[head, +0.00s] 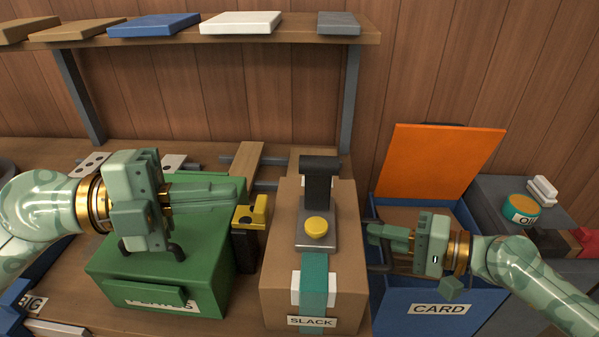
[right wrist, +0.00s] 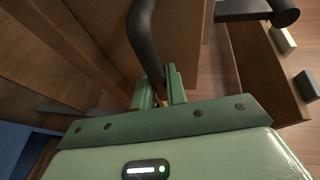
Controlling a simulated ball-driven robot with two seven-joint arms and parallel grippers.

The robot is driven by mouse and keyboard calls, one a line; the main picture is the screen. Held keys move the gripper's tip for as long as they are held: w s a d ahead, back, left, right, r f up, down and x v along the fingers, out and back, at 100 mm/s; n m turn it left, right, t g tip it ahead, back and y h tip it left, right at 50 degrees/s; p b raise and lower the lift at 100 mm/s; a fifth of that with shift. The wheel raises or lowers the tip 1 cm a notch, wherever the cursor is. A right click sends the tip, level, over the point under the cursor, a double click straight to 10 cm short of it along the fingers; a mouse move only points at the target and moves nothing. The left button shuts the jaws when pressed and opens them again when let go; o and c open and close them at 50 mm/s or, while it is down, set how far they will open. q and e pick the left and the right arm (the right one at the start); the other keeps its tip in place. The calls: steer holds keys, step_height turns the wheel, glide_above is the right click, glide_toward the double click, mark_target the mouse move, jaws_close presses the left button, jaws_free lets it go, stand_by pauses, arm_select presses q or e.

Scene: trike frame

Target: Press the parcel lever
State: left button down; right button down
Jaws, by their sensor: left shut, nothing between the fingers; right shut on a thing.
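The brown parcel (head: 345,265) stands upright with a "SLACK" label and a teal strap (head: 314,270). On its top sits a metal plate with a black upright lever (head: 320,185) and a yellow round knob (head: 316,228). My left gripper (head: 238,191) is shut and empty, left of the parcel, above the green box and close to a yellow block on a dark post (head: 252,212). My right gripper (head: 370,231) is shut on a dark curved handle at the parcel's right side. That handle (right wrist: 143,35) runs between the fingers in the right wrist view. Neither gripper touches the lever.
A green box (head: 205,265) stands left of the parcel. A blue "CARD" bin (head: 400,315) with a raised orange lid (head: 440,160) stands right. A shelf (head: 180,38) with flat packages hangs behind. A round tin (head: 521,209) is at far right.

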mark_target(318, 184)
arm_select(q)
steer(key=w+d, duration=0.2)
steer(key=d, duration=0.1)
steer(key=w+d, duration=0.1)
steer(key=d, duration=0.2)
steer(key=w+d+f, duration=0.1)
steer(key=w+d, duration=0.1)
steer(key=d, duration=0.1)
steer(key=shift+w+d+f, duration=0.1)
steer(key=shift+w+d, duration=0.2)
steer(key=shift+d, duration=0.05)
steer(key=shift+w+f, duration=0.1)
steer(key=shift+w, duration=0.3)
steer(key=shift+w, duration=0.1)
